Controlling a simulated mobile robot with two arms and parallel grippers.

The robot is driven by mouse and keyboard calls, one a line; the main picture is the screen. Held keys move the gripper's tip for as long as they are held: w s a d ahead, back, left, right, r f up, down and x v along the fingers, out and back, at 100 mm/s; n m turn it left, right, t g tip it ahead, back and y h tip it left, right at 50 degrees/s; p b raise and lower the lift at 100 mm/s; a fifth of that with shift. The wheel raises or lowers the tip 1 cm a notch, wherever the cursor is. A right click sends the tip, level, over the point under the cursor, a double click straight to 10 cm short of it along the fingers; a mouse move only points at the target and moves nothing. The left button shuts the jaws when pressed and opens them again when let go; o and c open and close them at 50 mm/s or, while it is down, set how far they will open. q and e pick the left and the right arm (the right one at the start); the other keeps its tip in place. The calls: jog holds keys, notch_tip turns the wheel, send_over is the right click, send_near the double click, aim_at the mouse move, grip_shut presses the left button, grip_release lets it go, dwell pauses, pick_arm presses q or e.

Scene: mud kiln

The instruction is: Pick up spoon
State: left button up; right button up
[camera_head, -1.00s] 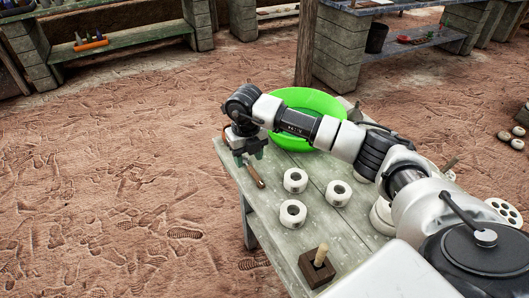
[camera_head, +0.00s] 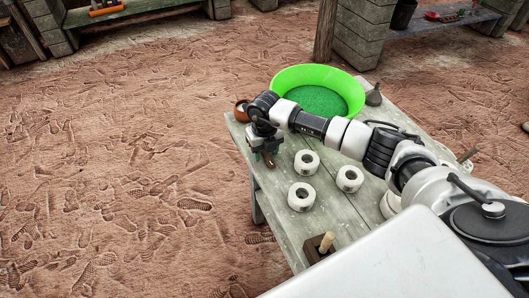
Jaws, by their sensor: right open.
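A brown, stick-like thing that looks like the wooden spoon (camera_head: 270,161) lies at the left edge of the plank table. Most of it is hidden under my right gripper, and only a short end shows. My right gripper (camera_head: 262,151) points down right over it, with its jaws open. I cannot tell whether the spoon is between the fingers or whether they touch it. My left gripper is not in view.
Several white ring-shaped pieces (camera_head: 301,196) stand close to the right. A green basin (camera_head: 318,91) is behind, with a small brown pot (camera_head: 241,112) to its left. A dark block with a peg (camera_head: 319,247) is at the front of the weathered table (camera_head: 283,222).

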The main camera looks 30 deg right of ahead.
jog(key=shift+f, duration=0.3)
grip_shut()
jog(key=shift+r, duration=0.15)
